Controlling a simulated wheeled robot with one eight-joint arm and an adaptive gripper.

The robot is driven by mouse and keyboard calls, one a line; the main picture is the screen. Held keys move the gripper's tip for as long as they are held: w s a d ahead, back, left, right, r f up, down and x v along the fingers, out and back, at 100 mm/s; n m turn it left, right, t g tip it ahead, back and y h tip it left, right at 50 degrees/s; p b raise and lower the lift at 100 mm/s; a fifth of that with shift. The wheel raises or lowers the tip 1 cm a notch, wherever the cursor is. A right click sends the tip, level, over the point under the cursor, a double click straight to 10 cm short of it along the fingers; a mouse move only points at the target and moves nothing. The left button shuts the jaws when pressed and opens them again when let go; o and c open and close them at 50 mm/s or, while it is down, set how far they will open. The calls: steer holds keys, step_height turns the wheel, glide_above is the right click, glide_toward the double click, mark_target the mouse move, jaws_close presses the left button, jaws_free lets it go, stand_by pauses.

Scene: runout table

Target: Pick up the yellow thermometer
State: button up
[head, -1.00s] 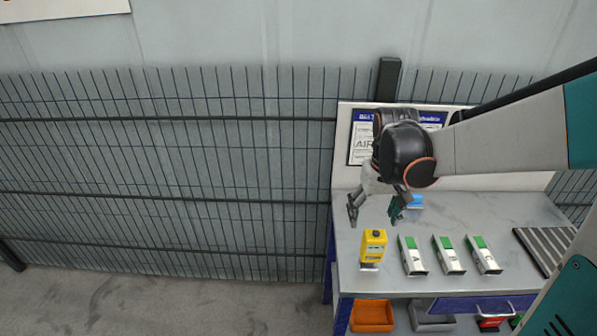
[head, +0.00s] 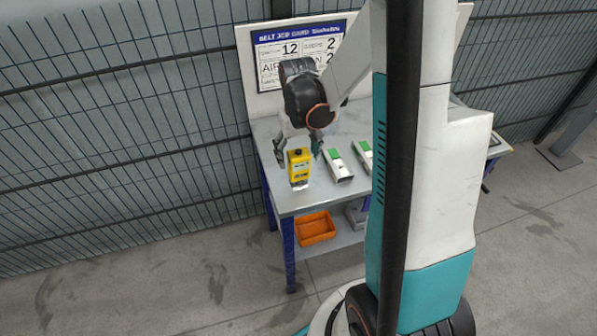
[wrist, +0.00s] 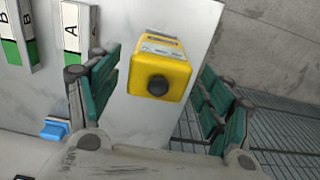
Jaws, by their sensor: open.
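The yellow thermometer (head: 299,165) is a boxy yellow device with a black knob on top, standing upright near the front left corner of the grey table (head: 284,200). In the wrist view the thermometer (wrist: 160,68) shows its top face and round black knob, between the two teal-padded fingers. My gripper (head: 298,152) is open, its fingers pointing down, one on either side of the thermometer's upper part in the head view. In the wrist view my gripper (wrist: 158,100) shows gaps between each finger and the thermometer, and I see no contact.
White boxes with green ends (head: 337,165) stand right of the thermometer; one lettered A (wrist: 76,32) is just left of a finger. A blue item (wrist: 55,129) lies nearby. An orange bin (head: 314,228) sits on the lower shelf. A sign board (head: 262,85) stands behind.

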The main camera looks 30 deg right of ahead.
mark_target(299, 169)
step_height(299, 169, down, 5)
steer(key=shift+d+f+b, duration=0.1)
steer(key=shift+b, duration=0.8)
steer(key=shift+c, duration=0.5)
steer(key=c, duration=1)
